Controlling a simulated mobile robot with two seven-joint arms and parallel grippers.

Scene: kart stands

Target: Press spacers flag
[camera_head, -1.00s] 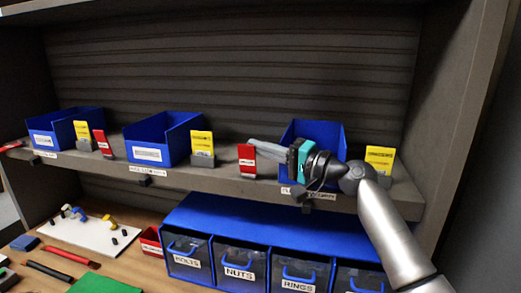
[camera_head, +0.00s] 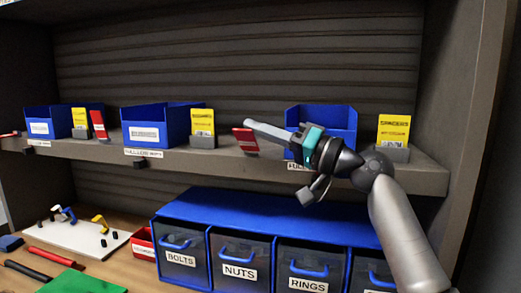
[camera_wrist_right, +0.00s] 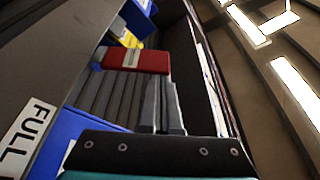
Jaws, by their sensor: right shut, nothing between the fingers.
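A red flag (camera_head: 246,142) with a pale label stands on the shelf, left of the rightmost blue bin (camera_head: 336,116), and looks tilted. A yellow card (camera_head: 394,128), whose print seems to read SPACERS, stands right of that bin. My right gripper (camera_head: 250,124) reaches left in front of this bin. Its fingers are together and empty, with the tips just above the flag's top edge; I cannot tell if they touch. In the right wrist view the red flag (camera_wrist_right: 137,60) lies just beyond the closed fingers (camera_wrist_right: 165,90). My left gripper is out of view.
Another red flag (camera_head: 99,125) stands upright by the left yellow card (camera_head: 79,121). A middle blue bin (camera_head: 160,124) and yellow card (camera_head: 203,123) share the shelf (camera_head: 205,160). Blue drawers (camera_head: 240,262) stand below. The shelf's right wall (camera_head: 460,110) is near my arm.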

